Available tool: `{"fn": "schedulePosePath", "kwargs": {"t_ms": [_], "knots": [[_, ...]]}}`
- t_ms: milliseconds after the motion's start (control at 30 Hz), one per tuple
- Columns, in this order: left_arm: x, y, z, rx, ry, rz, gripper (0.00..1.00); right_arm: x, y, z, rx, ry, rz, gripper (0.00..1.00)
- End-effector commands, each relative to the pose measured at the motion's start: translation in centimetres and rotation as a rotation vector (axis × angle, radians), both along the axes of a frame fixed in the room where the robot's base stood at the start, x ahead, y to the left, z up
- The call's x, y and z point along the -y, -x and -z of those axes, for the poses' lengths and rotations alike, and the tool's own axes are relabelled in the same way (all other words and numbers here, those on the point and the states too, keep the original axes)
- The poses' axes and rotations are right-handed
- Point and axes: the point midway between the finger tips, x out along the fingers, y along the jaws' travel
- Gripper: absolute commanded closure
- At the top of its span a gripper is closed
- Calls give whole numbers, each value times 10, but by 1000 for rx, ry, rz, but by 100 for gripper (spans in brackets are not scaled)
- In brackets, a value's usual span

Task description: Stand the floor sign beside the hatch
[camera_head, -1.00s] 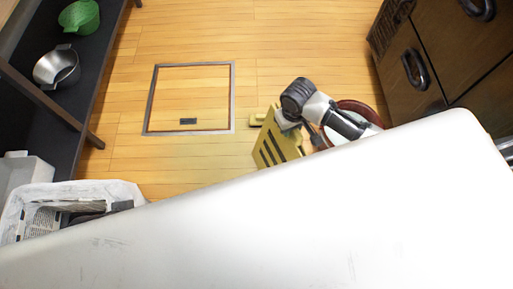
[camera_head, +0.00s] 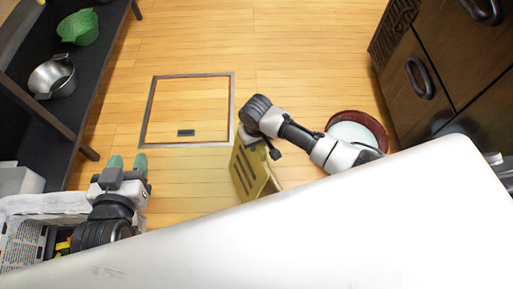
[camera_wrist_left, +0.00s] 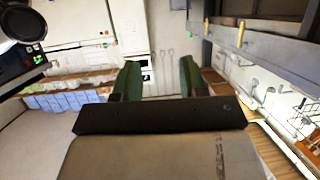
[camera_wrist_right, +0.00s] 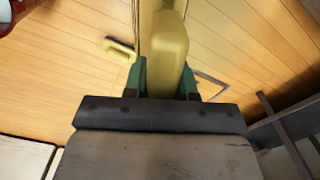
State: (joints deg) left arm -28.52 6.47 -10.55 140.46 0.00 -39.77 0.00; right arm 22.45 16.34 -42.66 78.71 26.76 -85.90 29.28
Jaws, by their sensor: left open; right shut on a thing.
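The yellow floor sign (camera_head: 250,170) hangs from my right gripper (camera_head: 246,138), below and to the right of the hatch in the head view. The gripper is shut on the sign's top, which also shows between the fingers in the right wrist view (camera_wrist_right: 165,50). I cannot tell whether its feet touch the floor. The hatch (camera_head: 148,112) is a dark-framed square in the wood floor with a small dark handle; it is closed. My left gripper (camera_head: 127,163) is open and empty, left of the sign and below the hatch. The left wrist view shows its green fingers apart (camera_wrist_left: 158,80).
A dark shelf (camera_head: 95,65) with a green bowl (camera_head: 78,28) and a metal pot (camera_head: 53,77) stands at the left. A red-rimmed round tub (camera_head: 378,124) and brown cabinets (camera_head: 440,75) are at the right. A newspaper-lined bin (camera_head: 22,240) is at lower left. Floor around the hatch is clear.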

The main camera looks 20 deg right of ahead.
Motion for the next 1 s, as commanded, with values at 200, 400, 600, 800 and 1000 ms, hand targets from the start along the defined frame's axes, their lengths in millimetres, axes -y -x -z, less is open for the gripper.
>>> {"fn": "schedulePosePath", "kwargs": {"t_ms": [200, 400, 600, 800, 1000], "knots": [[9, -12, -27, 242, 61, 16, 57, 0, 0, 22, 0, 0, 0, 100], [14, -14, -54, 440, 111, 28, 57, 0, 0, 35, 1, 0, 0, 100], [15, -13, -62, 491, 125, 31, 57, 0, 0, 37, 2, -1, 0, 100], [15, -13, -62, 490, 125, 31, 57, 0, 0, 37, 1, -1, 0, 100], [15, -13, -62, 492, 125, 30, 57, 0, 0, 40, 0, 0, 0, 59]]}}
